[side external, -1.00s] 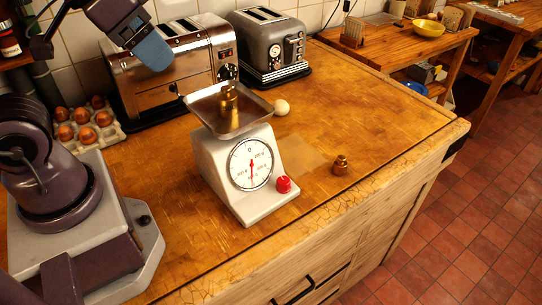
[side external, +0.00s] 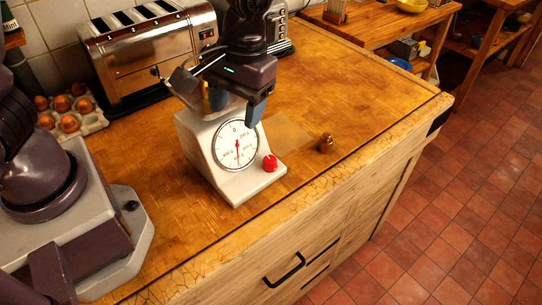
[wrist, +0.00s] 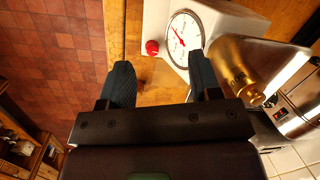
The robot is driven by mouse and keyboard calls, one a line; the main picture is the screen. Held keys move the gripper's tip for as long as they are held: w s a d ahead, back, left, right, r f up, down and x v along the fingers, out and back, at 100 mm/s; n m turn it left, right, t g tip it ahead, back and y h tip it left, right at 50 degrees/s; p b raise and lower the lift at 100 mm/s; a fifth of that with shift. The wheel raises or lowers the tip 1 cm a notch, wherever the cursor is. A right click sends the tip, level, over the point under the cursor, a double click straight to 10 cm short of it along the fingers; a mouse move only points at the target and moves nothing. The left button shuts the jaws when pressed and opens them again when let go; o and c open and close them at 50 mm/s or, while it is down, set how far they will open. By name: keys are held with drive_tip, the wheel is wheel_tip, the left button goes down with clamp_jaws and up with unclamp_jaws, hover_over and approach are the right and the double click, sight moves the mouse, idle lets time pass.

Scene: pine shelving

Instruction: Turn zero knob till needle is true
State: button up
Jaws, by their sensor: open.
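A white kitchen scale (side external: 258,185) stands on the wooden counter. Its round dial (side external: 222,150) has 0 at the top, and the red needle (side external: 237,157) points roughly straight down, away from the 0. The red knob (side external: 270,163) is at the lower right of the dial; it also shows in the wrist view (wrist: 152,47). My gripper (side external: 238,105) is open beside and above the scale, near the pan. In the wrist view, the fingers (wrist: 162,80) are apart with nothing between them. A brass weight (wrist: 235,65) is just outside the right finger; my gripper hides it in the side view.
A chrome toaster (side external: 150,60) and an egg tray (side external: 92,122) are behind and left. The counter in front of the smaller weight is clear to its edge.

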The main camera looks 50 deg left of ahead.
drive_tip(key=w+d+f+n+y, duration=0.2)
drive_tip(key=w+f+n+y, duration=0.1)
drive_tip(key=w+f+n, duration=0.3)
drive_tip(key=n, duration=1.1)
approach(270, 159)
drive_tip(key=x, duration=0.9)
drive_tip(key=shift+f, duration=0.25)
drive_tip(key=c, duration=0.9)
